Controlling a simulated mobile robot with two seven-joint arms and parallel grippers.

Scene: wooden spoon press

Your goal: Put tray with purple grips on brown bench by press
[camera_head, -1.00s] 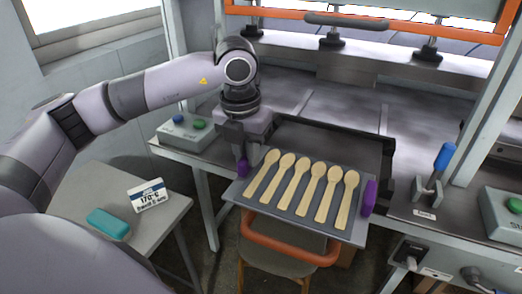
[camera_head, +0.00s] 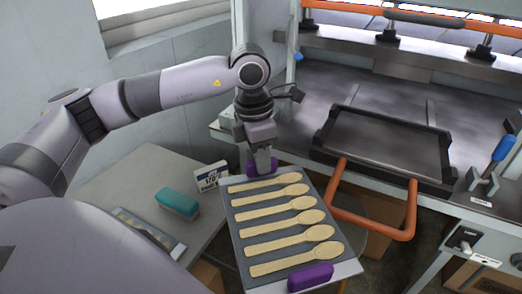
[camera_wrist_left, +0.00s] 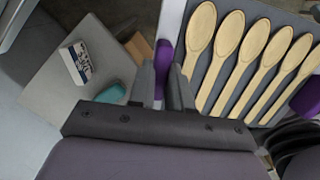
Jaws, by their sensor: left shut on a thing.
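The grey tray (camera_head: 236,238) carries several wooden spoons and has a purple grip at each end. My left gripper (camera_head: 262,160) is shut on the far purple grip (camera_head: 253,168); the near purple grip (camera_head: 311,277) is free. The tray hangs in front of the press, beside a grey-looking bench (camera_head: 120,190) at the left; no clearly brown bench top shows. In the left wrist view, the fingers (camera_wrist_left: 163,85) close around the purple grip (camera_wrist_left: 164,60). My right gripper is not in view.
A teal block (camera_head: 178,203), a small white sign (camera_head: 212,177) and a flat tray-like piece (camera_head: 150,232) lie on the left bench. The press (camera_head: 375,95) has an empty dark frame (camera_head: 385,145) with an orange handle (camera_head: 415,210) projecting close to the held tray's right side.

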